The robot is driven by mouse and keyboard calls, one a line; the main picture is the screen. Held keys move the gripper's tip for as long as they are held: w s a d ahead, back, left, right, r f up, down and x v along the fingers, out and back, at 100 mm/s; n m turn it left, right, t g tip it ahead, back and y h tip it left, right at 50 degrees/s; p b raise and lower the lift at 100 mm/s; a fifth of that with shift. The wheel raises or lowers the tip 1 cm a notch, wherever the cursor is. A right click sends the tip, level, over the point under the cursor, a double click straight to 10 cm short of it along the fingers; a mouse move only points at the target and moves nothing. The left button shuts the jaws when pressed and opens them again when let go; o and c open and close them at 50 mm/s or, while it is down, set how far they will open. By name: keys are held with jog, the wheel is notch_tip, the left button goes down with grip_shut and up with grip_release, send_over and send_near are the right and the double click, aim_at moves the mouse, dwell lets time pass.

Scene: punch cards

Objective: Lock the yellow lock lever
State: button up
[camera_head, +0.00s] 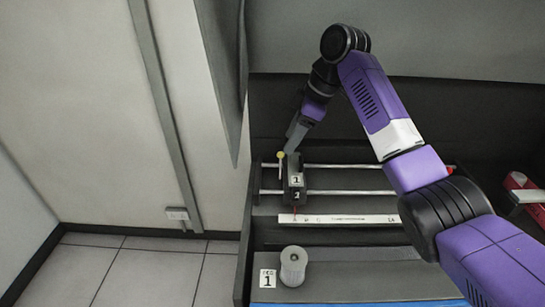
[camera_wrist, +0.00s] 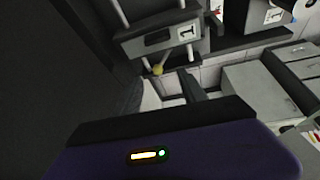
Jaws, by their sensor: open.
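The yellow lock lever (camera_head: 281,156) shows as a small round yellow knob at the left side of a dark block (camera_head: 294,180) labelled 1 on two metal rails. In the wrist view the yellow knob (camera_wrist: 158,70) sits at the near edge of the block (camera_wrist: 165,40), by a thin rod. My gripper (camera_head: 291,146) is open, pointing down just above the block, with the knob close to its left. In the wrist view the knob appears just beyond my fingers (camera_wrist: 160,88). I cannot tell whether they touch it.
A white ruler-like strip (camera_head: 340,219) lies in front of the rails (camera_head: 345,192). A grey cylinder (camera_head: 293,266) stands nearer, beside a label 1 (camera_head: 267,278). A red container (camera_head: 522,190) is at the far right. A grey panel (camera_head: 222,70) hangs to the left of my arm.

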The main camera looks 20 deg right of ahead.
aim_at(282, 154)
jog(key=p+x, duration=0.1)
jog(key=x, duration=0.6)
jog(key=shift+a+f+p, duration=0.1)
jog(key=shift+f+p, duration=0.2)
jog(key=shift+c, duration=0.4)
grip_shut()
jog(key=shift+f, duration=0.2)
dwell(0.5)
